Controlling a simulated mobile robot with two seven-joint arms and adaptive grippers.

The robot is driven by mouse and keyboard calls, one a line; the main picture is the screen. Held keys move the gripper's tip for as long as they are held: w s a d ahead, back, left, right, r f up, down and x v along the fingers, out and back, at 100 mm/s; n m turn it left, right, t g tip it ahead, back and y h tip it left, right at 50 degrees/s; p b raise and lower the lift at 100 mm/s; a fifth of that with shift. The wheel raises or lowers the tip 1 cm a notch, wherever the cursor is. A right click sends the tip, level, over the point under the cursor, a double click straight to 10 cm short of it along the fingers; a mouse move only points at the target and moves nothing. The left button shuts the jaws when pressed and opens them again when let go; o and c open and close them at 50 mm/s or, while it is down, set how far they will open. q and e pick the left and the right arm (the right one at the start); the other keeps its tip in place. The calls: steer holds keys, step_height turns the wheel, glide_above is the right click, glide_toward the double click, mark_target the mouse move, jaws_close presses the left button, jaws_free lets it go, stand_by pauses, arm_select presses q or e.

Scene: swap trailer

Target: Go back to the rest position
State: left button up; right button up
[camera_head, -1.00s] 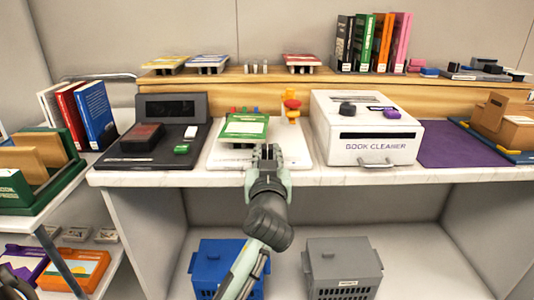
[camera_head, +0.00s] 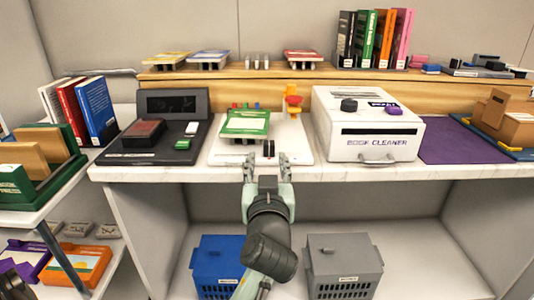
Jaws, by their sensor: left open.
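My left gripper (camera_head: 266,160) is at the front edge of the white counter in the middle of the view. Its two fingers are spread wide and nothing is between them. A small dark piece with a red mark (camera_head: 268,148) stands on the white board (camera_head: 297,150) just beyond the fingertips, apart from them. A green plate-like item (camera_head: 245,123) sits on the same board, behind and left of the gripper.
A white book cleaner box (camera_head: 372,145) stands to the right, and a dark scanner-like device (camera_head: 135,157) to the left. Blue (camera_head: 219,262) and grey (camera_head: 343,262) crates sit below the counter. A purple mat (camera_head: 460,145) lies bare at the right.

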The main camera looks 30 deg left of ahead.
arm_select(q)
steer(key=shift+v, duration=0.75)
steer(key=s+f+m+g+h, duration=0.2)
steer(key=f+m+g+h, duration=0.1)
steer(key=f, duration=1)
steer(key=s+f+m+g+h, duration=0.2)
steer(key=f+g, duration=0.1)
steer(key=f, duration=1.1)
steer(key=s+f+m+g+h, duration=0.3)
steer(key=s+f+g, duration=0.3)
steer(key=s+f, duration=1)
step_height(320, 180, down, 4)
steer(key=shift+s+d+r, duration=0.15)
steer(key=shift+s+d, duration=0.05)
steer(key=shift+d, duration=0.2)
